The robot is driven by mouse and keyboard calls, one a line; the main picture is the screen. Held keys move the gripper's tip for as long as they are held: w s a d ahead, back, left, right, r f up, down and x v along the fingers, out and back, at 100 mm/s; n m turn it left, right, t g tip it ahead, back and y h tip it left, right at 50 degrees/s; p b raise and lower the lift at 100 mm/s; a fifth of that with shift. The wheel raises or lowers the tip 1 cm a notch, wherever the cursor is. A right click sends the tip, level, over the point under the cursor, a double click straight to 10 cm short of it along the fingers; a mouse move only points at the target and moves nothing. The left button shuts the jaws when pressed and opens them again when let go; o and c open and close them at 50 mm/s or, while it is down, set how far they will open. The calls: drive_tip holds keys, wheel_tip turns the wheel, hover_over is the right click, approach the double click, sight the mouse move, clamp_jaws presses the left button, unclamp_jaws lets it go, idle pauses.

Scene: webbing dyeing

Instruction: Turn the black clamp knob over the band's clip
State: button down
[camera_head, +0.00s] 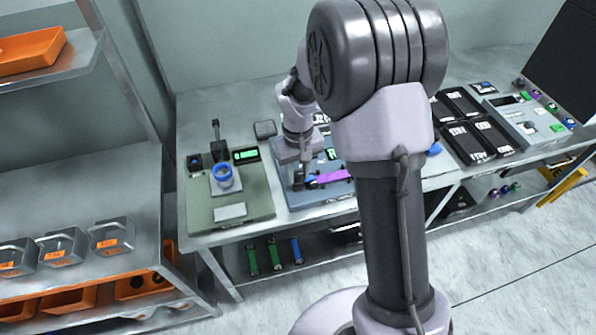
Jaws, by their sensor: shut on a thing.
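My gripper (300,173) points down over the left part of a blue-grey device (325,192) on the bench. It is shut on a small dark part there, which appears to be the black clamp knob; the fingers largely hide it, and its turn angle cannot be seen. A purple band (333,176) lies on the device just right of my gripper. A small blue and dark piece (311,179) shows at the band's left end; I cannot tell whether it is the clip.
Left of the device stands a green-grey plate (256,198) with a blue ring-topped cup (222,176) and a small display (246,155). Black trays (466,138) and a panel (525,122) lie to the right. My arm hides the bench middle. A shelf with grey bins (61,247) stands left.

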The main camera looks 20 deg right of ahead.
sight(298, 175)
drive_tip(key=c, duration=1.1)
unclamp_jaws()
wheel_tip(298, 175, up, 18)
drive_tip(key=p, duration=0.5)
drive_tip(key=shift+f+p, duration=0.25)
drive_tip(key=shift+p, duration=0.1)
drive_tip(key=s+a+m+t+b, duration=0.1)
drive_tip(key=s+m+t+b, duration=0.1)
drive_tip(key=s, duration=0.5)
drive_tip(key=s+a+r+m+t+y+b, duration=0.1)
drive_tip(key=s+b, duration=0.3)
drive_tip(key=s, duration=0.4)
drive_tip(key=s+a+m+t+y+b, duration=0.1)
drive_tip(key=s+a+m+t+b, duration=0.1)
drive_tip(key=s, duration=0.5)
drive_tip(key=shift+s+r+m+t+b, duration=0.3)
drive_tip(key=shift+r+m+t+b, duration=0.1)
drive_tip(key=shift+m, duration=0.1)
